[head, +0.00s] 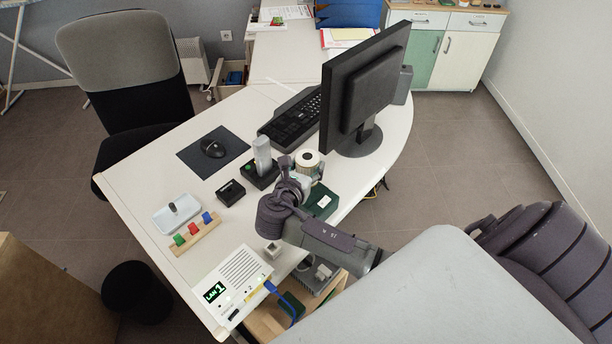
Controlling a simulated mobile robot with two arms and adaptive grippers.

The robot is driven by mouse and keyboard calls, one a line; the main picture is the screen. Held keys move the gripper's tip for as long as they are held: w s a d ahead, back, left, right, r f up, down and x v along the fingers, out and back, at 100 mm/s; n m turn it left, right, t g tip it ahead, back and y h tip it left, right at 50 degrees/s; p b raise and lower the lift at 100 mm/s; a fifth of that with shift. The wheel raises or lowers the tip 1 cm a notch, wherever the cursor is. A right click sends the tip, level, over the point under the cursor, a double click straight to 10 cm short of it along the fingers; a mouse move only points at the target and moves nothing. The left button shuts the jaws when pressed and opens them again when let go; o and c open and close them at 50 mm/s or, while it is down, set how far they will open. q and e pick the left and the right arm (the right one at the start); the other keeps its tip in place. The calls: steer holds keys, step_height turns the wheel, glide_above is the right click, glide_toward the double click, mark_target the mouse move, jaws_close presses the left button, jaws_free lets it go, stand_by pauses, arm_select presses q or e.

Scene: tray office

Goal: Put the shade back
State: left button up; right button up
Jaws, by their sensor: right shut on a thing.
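The held cylinder is to the right of this stand. My left gripper is not in view.
A monitor (362,85) and keyboard (292,118) stand behind. A mouse (213,147), small black box (230,192), tray (177,213), coloured-block rack (196,233) and white LAN box (232,283) lie left and in front. A dark green box (321,202) is close beside my gripper.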

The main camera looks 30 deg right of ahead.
steer(key=shift+w+a+f, duration=0.1)
steer(key=shift+w+f, duration=0.05)
steer(key=shift+f, duration=0.55)
step_height(320, 180, down, 2)
steer(key=shift+f, duration=0.55)
steer(key=o, duration=1.2)
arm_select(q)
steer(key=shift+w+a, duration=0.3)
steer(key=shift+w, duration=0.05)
